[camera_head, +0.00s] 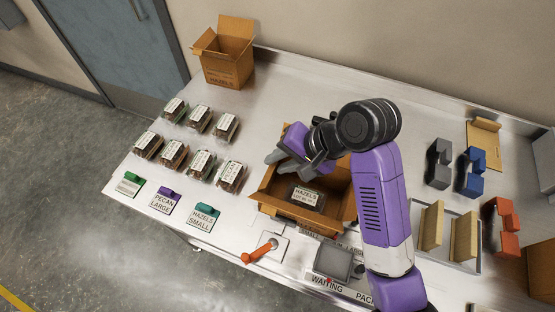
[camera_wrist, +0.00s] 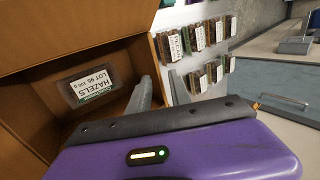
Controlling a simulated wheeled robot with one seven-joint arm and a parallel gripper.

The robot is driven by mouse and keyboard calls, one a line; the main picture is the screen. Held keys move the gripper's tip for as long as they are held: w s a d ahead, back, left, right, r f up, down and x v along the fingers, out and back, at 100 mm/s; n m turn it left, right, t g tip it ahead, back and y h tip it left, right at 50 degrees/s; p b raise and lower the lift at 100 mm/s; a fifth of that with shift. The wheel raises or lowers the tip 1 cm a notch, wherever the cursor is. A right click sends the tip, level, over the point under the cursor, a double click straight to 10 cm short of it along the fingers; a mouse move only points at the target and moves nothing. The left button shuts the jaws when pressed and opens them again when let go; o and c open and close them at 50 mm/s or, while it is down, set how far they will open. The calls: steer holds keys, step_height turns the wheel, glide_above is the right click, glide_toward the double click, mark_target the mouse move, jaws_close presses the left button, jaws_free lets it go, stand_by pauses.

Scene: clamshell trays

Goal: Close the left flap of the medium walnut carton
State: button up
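An open brown carton (camera_head: 268,187) stands mid-table in the head view, with a pack labelled HAZELS (camera_head: 307,196) lying inside. The pack also shows in the wrist view (camera_wrist: 93,82). I cannot read a walnut label on this carton. My gripper (camera_head: 291,163) is over the carton's left side and hides part of its rim and left flap. In the wrist view my gripper (camera_wrist: 162,88) has its fingers apart, one over the carton's inside and the other past its wall edge (camera_wrist: 155,55). Whether either finger touches cardboard is unclear.
Several clear packs (camera_head: 198,118) stand left of the carton, with label blocks (camera_head: 165,200) in front. Another open carton (camera_head: 228,66) marked HAZELS stands at the back. An orange-handled lever (camera_head: 262,251) is near the front edge; coloured blocks (camera_head: 471,172) stand right.

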steer(key=shift+w+a+f, duration=0.1)
steer(key=shift+a+f, duration=0.15)
steer(key=shift+f, duration=0.15)
steer(key=shift+c, duration=0.3)
jaws_close()
stand_by(1.0)
